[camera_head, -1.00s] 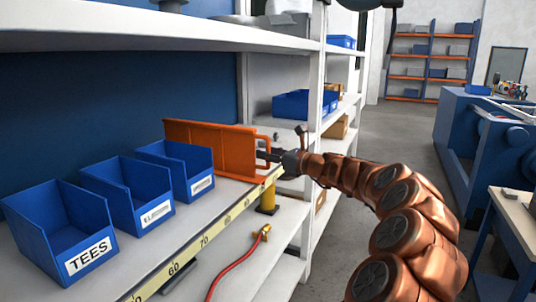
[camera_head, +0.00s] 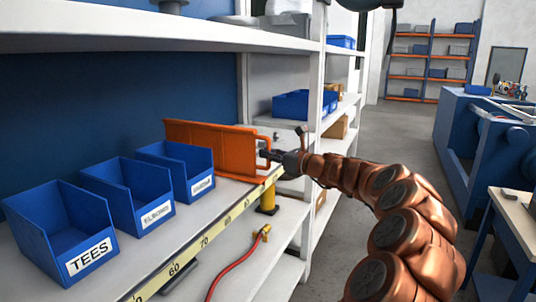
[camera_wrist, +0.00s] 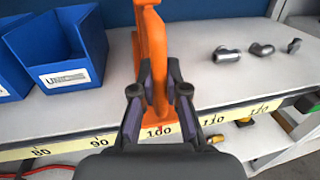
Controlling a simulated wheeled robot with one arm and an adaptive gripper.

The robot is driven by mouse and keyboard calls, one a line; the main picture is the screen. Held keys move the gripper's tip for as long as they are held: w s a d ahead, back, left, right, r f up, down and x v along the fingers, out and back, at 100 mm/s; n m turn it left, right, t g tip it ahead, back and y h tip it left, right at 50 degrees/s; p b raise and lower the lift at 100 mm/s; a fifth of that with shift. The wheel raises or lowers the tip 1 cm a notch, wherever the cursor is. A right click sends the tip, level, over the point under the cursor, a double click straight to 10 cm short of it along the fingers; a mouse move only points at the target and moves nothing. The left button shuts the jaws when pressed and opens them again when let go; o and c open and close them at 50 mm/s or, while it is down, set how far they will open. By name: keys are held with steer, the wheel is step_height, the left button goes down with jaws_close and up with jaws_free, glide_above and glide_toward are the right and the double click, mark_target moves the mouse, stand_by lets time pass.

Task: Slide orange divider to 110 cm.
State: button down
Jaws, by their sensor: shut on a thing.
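The orange divider (camera_head: 215,148) stands upright on the white shelf, right of the blue bins. In the wrist view the divider (camera_wrist: 152,50) runs away from me, with its front end over the "100" mark. The scale strip (camera_wrist: 210,120) runs along the shelf's front edge, with higher numbers to the right. My gripper (camera_head: 266,155) is at the divider's front end. In the wrist view my gripper (camera_wrist: 158,92) has a finger on each side of the divider's front part and is shut on it. The exact contact is partly hidden by the fingers.
A blue bin (camera_wrist: 60,50) stands left of the divider. Several grey pipe fittings (camera_wrist: 262,48) lie on the shelf to the right, set back from the edge. The shelf between divider and fittings is clear. A red hose (camera_head: 236,266) lies on the shelf below.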

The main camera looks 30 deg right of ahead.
steer(key=w+d+p, duration=0.5)
steer(key=d+p, duration=0.3)
steer(key=shift+d, duration=0.25)
stand_by(0.4)
steer(key=c, duration=1.2)
jaws_free()
steer(key=v, duration=1.2)
